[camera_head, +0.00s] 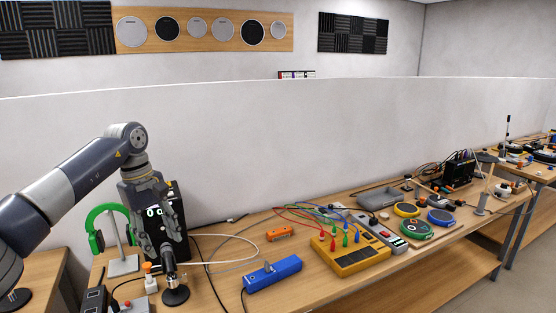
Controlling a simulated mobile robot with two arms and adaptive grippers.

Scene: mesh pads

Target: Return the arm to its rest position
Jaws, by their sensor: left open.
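My left arm comes in from the left and bends down at the wrist. My left gripper (160,226) points down over the left end of the workbench (215,283), with its fingers apart. It is in front of a dark box with a lit display (177,246), which it partly hides. A small black stand with a round base (176,296) is just below the fingers. I cannot tell whether the fingers touch it. I see nothing held. My right gripper is not in view.
Green headphones (95,235) hang on a stand to the left. A blue box (272,274), an orange block (279,234) and a yellow panel with cables (352,262) lie to the right. Round pads (441,217) and more gear are farther right. A pale partition (300,130) runs behind the bench.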

